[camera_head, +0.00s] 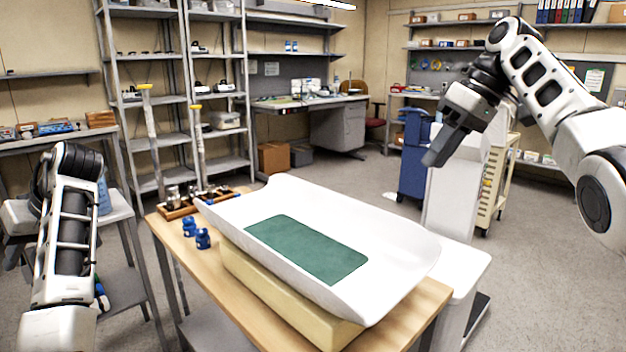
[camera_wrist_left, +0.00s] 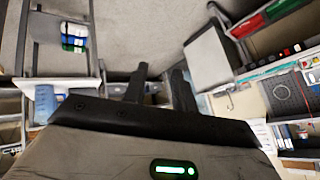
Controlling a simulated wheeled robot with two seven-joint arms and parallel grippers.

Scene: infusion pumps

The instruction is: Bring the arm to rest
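My left arm stands at the left edge of the head view, bent at a black joint and left of the wooden table. My left gripper (camera_wrist_left: 159,72) shows in the left wrist view with its two dark fingers apart and nothing between them. In the head view it is mostly hidden by the arm and the frame's edge. My right arm reaches in from the right. My right gripper (camera_head: 436,157) points down and left in the air, beyond the table's right side. It is seen side-on, so its finger gap is hidden. No held object shows in it.
The wooden table (camera_head: 390,325) carries a white curved tray (camera_head: 410,250) with a green pad (camera_head: 305,248), on a yellowish block (camera_head: 270,300).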

